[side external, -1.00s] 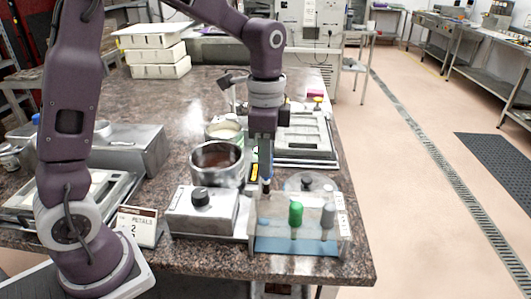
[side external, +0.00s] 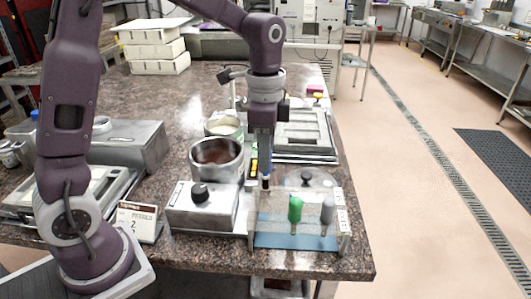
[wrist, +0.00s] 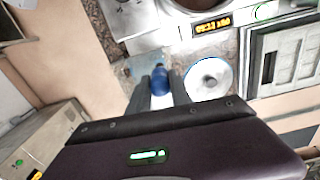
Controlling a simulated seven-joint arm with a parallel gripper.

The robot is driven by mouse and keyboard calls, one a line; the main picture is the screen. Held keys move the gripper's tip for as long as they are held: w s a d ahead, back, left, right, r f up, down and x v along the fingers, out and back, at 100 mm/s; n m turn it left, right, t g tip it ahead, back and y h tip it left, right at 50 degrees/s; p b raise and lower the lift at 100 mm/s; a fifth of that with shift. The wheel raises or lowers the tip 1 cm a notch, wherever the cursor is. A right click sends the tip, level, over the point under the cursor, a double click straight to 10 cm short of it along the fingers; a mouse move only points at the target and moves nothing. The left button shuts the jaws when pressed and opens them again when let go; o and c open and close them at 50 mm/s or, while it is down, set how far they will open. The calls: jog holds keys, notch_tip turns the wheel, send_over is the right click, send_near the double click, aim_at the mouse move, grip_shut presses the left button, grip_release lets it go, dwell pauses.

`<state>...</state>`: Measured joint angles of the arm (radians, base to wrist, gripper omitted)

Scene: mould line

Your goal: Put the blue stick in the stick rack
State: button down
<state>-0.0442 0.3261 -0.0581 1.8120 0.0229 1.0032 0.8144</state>
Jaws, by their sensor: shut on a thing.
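The blue stick (wrist: 161,82) shows as a rounded blue top between the two fingers of my gripper (wrist: 161,97) in the wrist view. My gripper is shut on it and points down. In the side view my gripper (side external: 265,178) is over the back left part of the clear stick rack (side external: 293,242), which has a blue base. The rack holds a green stick (side external: 295,208) and a grey stick (side external: 328,211) upright, to the right of my gripper. The lower end of the blue stick is hard to make out, so I cannot tell whether it is inside the rack.
A grey control box (side external: 204,208) with a black knob stands left of the rack. A metal pot (side external: 217,160) of brown material is behind it. A round clear lid (side external: 312,179) lies behind the rack, and a mould frame (side external: 300,135) lies farther back. The table's right edge is close.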

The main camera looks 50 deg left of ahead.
aim_at(265, 188)
jog(key=shift+f, duration=0.1)
jog(key=shift+f, duration=2.9)
jog(key=c, duration=1.1)
grip_release()
jog(key=o, duration=0.4)
